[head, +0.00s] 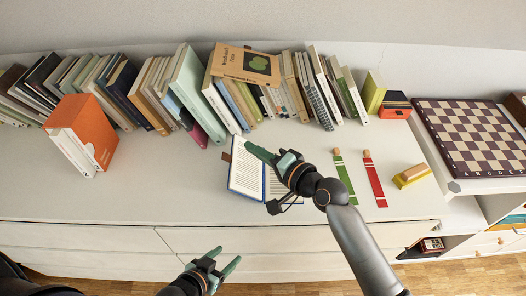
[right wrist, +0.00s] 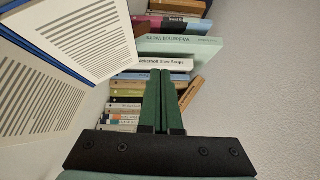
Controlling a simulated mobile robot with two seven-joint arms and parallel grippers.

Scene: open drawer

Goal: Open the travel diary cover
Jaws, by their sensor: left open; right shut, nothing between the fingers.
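The travel diary (head: 243,178) lies open on the white dresser top, with two printed pages and blue cover edges showing. Its pages also show at the upper left of the right wrist view (right wrist: 85,35). My right gripper (head: 250,148) is shut and empty. It is over the far side of the diary and hides part of the right page; in the right wrist view its green fingers (right wrist: 165,75) are together, to the right of the pages. My left gripper (head: 227,254) is open and empty, in front of the dresser's drawer fronts.
A row of books (head: 190,85) stands along the wall behind the diary. An orange box-like book (head: 92,130) stands at left. Green (head: 344,175) and red (head: 374,180) strips and a yellow block (head: 411,176) lie at right, near a chessboard (head: 470,135).

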